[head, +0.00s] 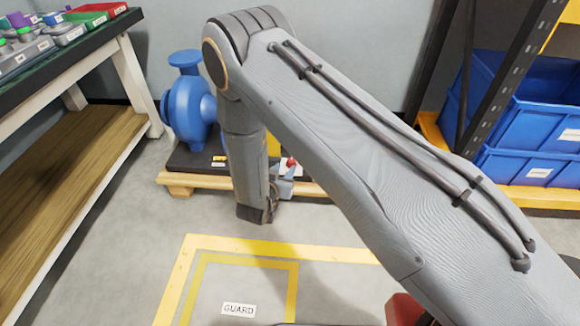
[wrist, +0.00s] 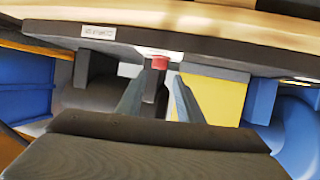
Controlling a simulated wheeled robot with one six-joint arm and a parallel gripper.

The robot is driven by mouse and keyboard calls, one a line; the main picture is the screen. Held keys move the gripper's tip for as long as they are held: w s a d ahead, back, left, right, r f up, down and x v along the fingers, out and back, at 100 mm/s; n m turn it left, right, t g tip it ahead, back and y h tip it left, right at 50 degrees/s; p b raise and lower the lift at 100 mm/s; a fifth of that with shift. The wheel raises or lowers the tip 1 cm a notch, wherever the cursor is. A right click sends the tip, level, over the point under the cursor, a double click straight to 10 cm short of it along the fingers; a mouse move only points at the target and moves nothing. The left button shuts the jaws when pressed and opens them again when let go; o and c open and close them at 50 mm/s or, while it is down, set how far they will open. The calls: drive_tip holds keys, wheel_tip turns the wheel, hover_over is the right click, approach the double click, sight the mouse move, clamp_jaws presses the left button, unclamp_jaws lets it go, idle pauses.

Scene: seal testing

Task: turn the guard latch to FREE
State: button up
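A small red knob (wrist: 160,62), probably the guard latch's handle, sits on a pale mount at the dark base's edge in the wrist view. It also shows as a red spot (head: 291,162) beside my arm in the head view. My gripper (wrist: 158,88) is open, its two grey fingers apart and pointing toward the knob. The knob appears in line with the gap, just beyond the fingertips; I cannot tell whether they touch it. A yellow part (wrist: 213,98), perhaps the guard, is right of the fingers. The latch's pointer and any FREE mark are not readable.
A blue pump (head: 190,110) stands on a dark base over a wooden pallet (head: 178,184). A workbench (head: 100,50) is at left, blue bins (head: 530,125) on a rack at right. Yellow floor lines surround a "GUARD" label (head: 238,310); the floor there looks clear.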

sight(291, 161)
drive_tip(key=b+x, duration=0.3)
drive_tip(key=x, duration=0.4)
drive_tip(key=c, duration=0.8)
